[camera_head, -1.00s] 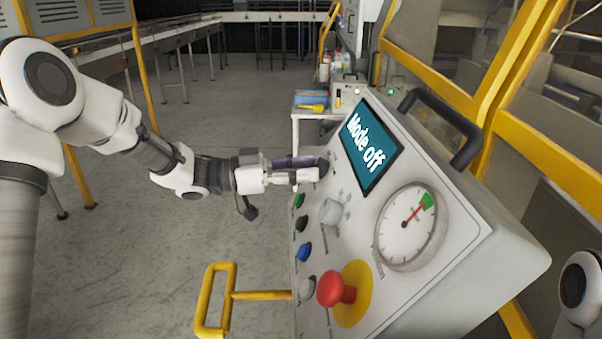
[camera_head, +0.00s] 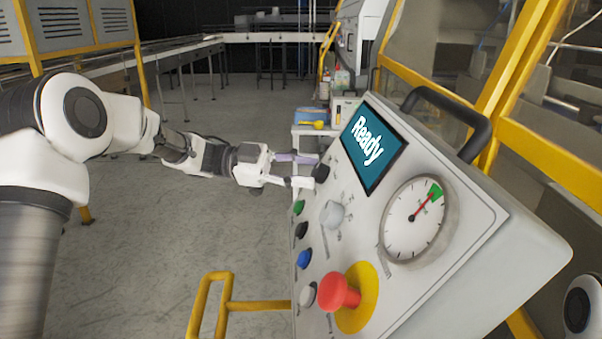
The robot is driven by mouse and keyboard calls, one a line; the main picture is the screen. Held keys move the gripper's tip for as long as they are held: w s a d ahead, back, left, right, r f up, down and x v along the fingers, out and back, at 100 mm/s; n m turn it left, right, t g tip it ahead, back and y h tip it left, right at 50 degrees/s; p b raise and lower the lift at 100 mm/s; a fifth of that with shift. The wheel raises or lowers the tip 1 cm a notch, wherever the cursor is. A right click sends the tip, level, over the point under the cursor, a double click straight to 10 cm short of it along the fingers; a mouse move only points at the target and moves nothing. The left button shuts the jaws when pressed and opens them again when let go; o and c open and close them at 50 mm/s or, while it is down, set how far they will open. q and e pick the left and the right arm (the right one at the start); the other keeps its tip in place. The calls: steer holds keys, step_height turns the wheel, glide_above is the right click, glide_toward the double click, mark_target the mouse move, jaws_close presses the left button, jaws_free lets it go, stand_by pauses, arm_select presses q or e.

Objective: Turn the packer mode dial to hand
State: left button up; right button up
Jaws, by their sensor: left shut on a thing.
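The slanted grey control panel (camera_head: 470,225) fills the right half of the view. Its teal screen (camera_head: 374,148) reads "Ready". A dark dial (camera_head: 321,173) sits at the panel's upper left, beside the screen. My left gripper (camera_head: 307,171) reaches it from the left, one finger above and one below, shut on it. The fingertips partly hide the dial, and its pointer and markings are too small to read. A grey knob (camera_head: 332,214) sits lower on the panel. My right gripper is not in view.
Below the dial run green (camera_head: 299,207), black (camera_head: 302,230), blue (camera_head: 304,258) and white (camera_head: 308,294) buttons. A red mushroom button (camera_head: 338,292) and a gauge (camera_head: 413,219) stand to their right. A yellow rail (camera_head: 213,300) is at the panel's lower left.

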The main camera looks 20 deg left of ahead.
arm_select(q)
steer(key=shift+s+d+f, duration=0.1)
steer(key=shift+f, duration=0.25)
steer(key=o, duration=0.9)
steer(key=shift+o, duration=1.3)
steer(key=shift+d, duration=0.15)
steer(key=shift+d+r, duration=0.15)
steer(key=shift+a+r, duration=0.1)
steer(key=shift+a, duration=0.35)
steer(key=s+a, duration=0.1)
steer(key=a, duration=1)
steer(key=shift+s+r, duration=0.1)
